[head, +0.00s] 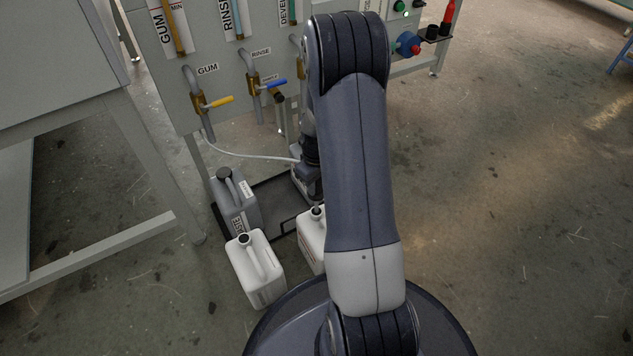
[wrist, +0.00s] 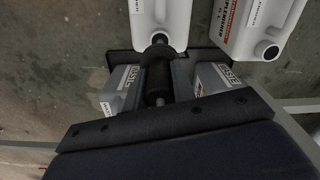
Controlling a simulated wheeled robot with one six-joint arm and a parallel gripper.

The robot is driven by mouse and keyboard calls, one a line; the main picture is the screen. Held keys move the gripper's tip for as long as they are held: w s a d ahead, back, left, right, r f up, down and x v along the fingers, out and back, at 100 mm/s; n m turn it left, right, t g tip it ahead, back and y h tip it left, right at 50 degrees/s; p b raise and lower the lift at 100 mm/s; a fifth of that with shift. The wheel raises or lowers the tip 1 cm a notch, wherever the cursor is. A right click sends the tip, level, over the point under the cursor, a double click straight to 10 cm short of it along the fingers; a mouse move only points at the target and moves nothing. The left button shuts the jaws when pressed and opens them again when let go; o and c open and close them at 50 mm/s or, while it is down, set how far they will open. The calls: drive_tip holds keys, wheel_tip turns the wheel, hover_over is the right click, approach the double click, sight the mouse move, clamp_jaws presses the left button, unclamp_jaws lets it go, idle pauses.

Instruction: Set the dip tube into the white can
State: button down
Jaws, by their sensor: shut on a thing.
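Two white cans stand low in the head view, the left one (head: 262,275) in full view and the other (head: 309,240) partly behind my arm. The wrist view shows one white can at top left (wrist: 147,20) and one with an open dark neck at top right (wrist: 262,20). My gripper (head: 314,187) is low over the black tray, largely hidden by my arm. It is shut on the dip tube, whose dark cylindrical part (wrist: 158,72) shows in the wrist view. The tube's lower end cannot be made out. A pale hose (head: 240,156) runs to the gripper.
A grey waste can (head: 237,205) stands on the black tray (head: 272,198). Grey waste-labelled surfaces flank the held tube in the wrist view, left (wrist: 118,88) and right (wrist: 214,80). The processor panel (head: 225,85) with taps is behind.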

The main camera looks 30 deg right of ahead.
sight(317, 196)
drive_tip(key=shift+f+b, duration=0.55)
drive_tip(key=shift+f, duration=0.55)
drive_tip(key=shift+f+b, duration=0.7)
drive_tip(key=shift+f, duration=1.35)
wheel_tip(317, 196, down, 2)
drive_tip(key=shift+f, duration=0.1)
